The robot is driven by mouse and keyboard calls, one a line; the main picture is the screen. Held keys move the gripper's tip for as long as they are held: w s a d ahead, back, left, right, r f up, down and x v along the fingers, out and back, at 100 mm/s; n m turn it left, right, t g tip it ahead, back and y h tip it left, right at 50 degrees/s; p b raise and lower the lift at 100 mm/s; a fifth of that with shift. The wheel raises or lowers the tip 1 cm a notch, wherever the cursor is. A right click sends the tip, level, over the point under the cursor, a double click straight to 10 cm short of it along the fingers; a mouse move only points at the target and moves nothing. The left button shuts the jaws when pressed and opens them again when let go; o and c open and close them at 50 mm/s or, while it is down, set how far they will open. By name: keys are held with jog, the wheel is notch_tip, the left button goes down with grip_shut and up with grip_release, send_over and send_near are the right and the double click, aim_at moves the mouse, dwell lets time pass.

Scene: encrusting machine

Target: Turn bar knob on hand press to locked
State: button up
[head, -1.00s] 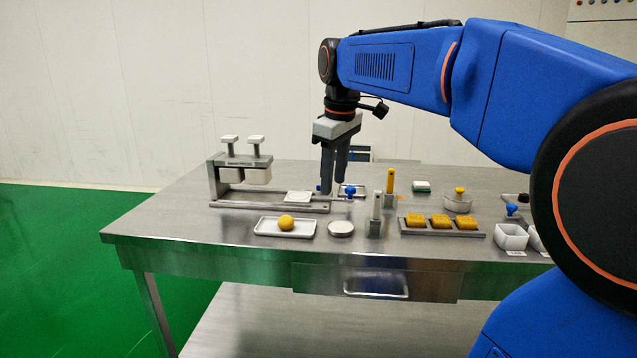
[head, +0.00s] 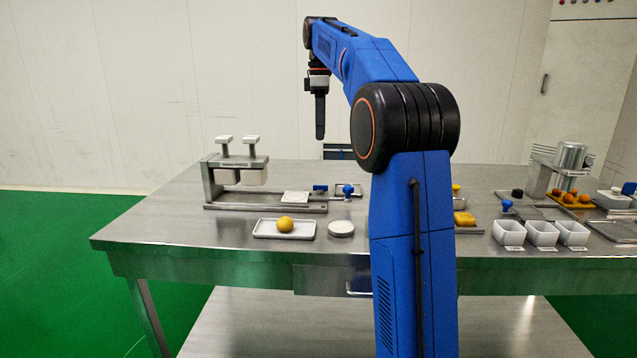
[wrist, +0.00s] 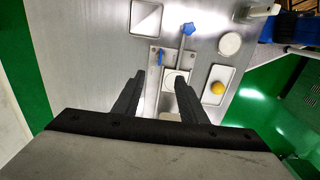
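The hand press (head: 262,200) stands on the table's left part, with two white-capped plungers at its left end and a white plate on its rail. Its blue bar knob (head: 320,188) sits at the right end of the base and looks broadside in the head view. In the wrist view the bar knob (wrist: 160,56) is a thin blue bar pointing up and down the picture. My gripper (head: 320,137) hangs pointing down, well above the knob and not touching it.
A blue star knob (head: 348,190) stands just right of the bar knob. A tray (head: 262,233) with a yellow ball and a round white disc (head: 341,228) lie in front. White bins (head: 542,233) stand to the right. The air around my gripper is clear.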

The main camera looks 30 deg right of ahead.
aim_at(320, 189)
notch_tip(320, 189, down, 17)
jog(key=shift+f, duration=0.1)
dwell(0.5)
grip_shut()
